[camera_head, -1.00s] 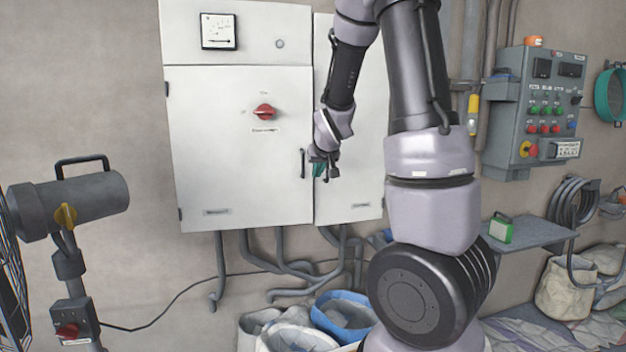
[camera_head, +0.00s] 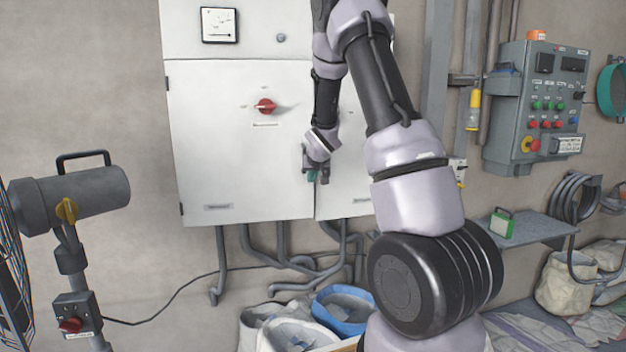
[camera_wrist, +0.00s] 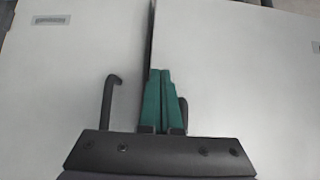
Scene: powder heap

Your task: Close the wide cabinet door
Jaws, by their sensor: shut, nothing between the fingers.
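The wide cabinet door (camera_head: 235,165) is the white left panel with a red rotary switch (camera_head: 265,106). It looks flush, or nearly flush, with the narrower right door (camera_head: 348,190). My gripper (camera_head: 314,177) is in front of the seam between the two doors, at the wide door's right edge. In the wrist view its green fingers (camera_wrist: 160,100) are together, with nothing between them. The wide door's dark handle (camera_wrist: 110,100) stands just left of the fingers there, and the seam runs up above them. I cannot tell whether the fingertips touch a door.
A grey control box (camera_head: 535,110) is on the wall at the right, above a shelf (camera_head: 535,232) with a green item. Buckets and sacks (camera_head: 343,308) stand below the cabinet, under its grey pipes.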

